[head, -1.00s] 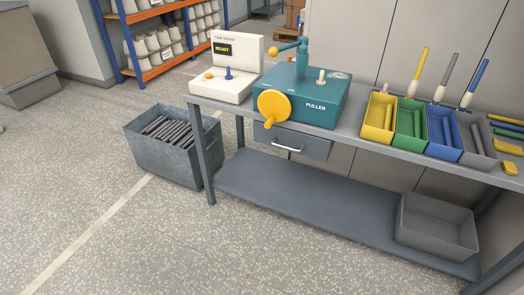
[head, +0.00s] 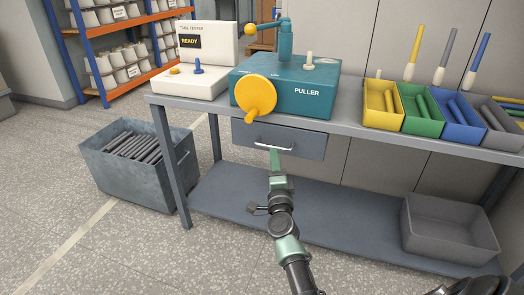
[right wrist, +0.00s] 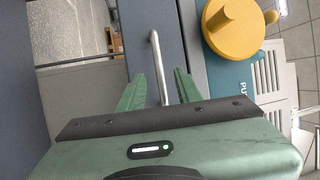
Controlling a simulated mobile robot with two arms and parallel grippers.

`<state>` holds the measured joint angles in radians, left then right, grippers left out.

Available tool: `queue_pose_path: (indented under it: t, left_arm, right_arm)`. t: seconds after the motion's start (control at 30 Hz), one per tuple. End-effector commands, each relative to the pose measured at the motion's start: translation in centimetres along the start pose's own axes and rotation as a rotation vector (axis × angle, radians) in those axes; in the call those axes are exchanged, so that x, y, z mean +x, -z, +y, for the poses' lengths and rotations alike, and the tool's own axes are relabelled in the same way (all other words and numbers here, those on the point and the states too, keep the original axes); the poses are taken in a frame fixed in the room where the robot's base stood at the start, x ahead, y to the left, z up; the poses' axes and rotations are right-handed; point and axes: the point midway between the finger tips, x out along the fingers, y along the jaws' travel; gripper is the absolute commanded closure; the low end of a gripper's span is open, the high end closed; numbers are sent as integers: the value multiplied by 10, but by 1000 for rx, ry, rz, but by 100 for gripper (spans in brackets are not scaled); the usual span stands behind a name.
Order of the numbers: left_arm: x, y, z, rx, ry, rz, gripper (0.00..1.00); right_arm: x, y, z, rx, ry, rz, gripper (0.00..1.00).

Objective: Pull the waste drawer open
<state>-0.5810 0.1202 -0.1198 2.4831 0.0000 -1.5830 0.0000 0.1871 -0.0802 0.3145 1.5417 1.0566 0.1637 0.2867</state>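The waste drawer (head: 308,143) is a grey front under the bench top, below the puller, and looks shut. Its handle (head: 273,147) is a silver bar. My right gripper (head: 275,153) reaches up to this handle from below. In the right wrist view, the handle (right wrist: 155,55) runs into the gap between the two green fingers of my right gripper (right wrist: 158,88). The fingers are open and stand apart on either side of the bar. I see no clear contact. My left gripper is not in view.
The teal puller (head: 290,88) with its yellow crank wheel (head: 255,93) overhangs the bench above the drawer. A bin of dark tubes (head: 120,170) stands on the floor at left. A grey tub (head: 450,235) sits on the lower shelf (head: 350,222).

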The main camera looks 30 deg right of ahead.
Motion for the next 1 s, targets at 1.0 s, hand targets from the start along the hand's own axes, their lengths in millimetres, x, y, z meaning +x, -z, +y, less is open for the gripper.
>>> queue_pose_path:
  t: [1.0]
  left_arm:
    - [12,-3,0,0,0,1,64]
  right_arm:
    - [63,-1,1,-6,-2,-3,100]
